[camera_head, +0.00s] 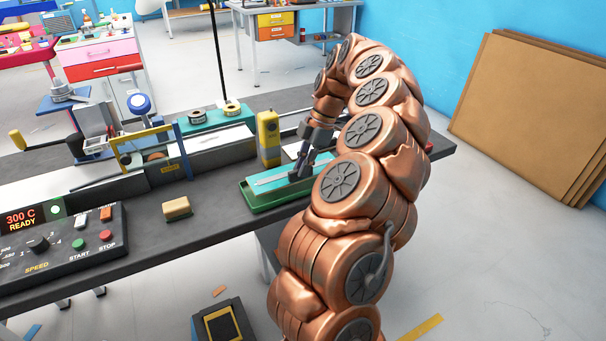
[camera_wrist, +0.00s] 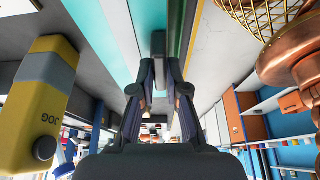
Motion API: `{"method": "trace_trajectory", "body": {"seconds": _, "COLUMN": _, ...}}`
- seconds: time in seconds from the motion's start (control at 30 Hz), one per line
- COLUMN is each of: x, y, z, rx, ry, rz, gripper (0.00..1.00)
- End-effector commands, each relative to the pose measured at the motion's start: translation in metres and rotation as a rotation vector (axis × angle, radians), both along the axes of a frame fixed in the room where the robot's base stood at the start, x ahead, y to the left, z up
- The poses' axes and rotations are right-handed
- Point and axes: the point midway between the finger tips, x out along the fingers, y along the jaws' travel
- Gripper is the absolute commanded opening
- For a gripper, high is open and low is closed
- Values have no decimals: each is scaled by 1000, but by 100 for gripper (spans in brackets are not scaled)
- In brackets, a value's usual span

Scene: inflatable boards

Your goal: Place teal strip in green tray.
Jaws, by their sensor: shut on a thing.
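The green tray (camera_head: 262,208) lies on the dark bench, with its rim also showing in the wrist view (camera_wrist: 177,28). The teal strip (camera_head: 258,191) lies flat within the tray's outline, with a pale grey band along it. Teal also shows beyond the fingers in the wrist view (camera_wrist: 90,22). My gripper (camera_head: 298,175) is over the right part of the tray, fingers pointing down. In the wrist view its fingers (camera_wrist: 158,88) are closed about a small grey piece (camera_wrist: 158,45) that seems to belong to the strip. The fingers and arm hide the strip's right end.
A yellow pendant (camera_head: 268,138) stands just behind the tray and shows close at the left in the wrist view (camera_wrist: 38,105). A tan block (camera_head: 177,208) and a control panel (camera_head: 62,243) are to the left. Bare bench lies between block and tray.

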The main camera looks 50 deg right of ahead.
Motion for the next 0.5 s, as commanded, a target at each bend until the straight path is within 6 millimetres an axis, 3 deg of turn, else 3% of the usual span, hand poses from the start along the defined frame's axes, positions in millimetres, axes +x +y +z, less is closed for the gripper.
{"method": "trace_trajectory", "body": {"seconds": 0.23, "x": -1, "y": 1, "z": -28, "rx": 3, "ry": 2, "rz": 2, "gripper": 0}}
{"method": "trace_trajectory", "body": {"seconds": 0.5, "x": -1, "y": 1, "z": -31, "rx": 0, "ry": 1, "rz": 1, "gripper": 0}}
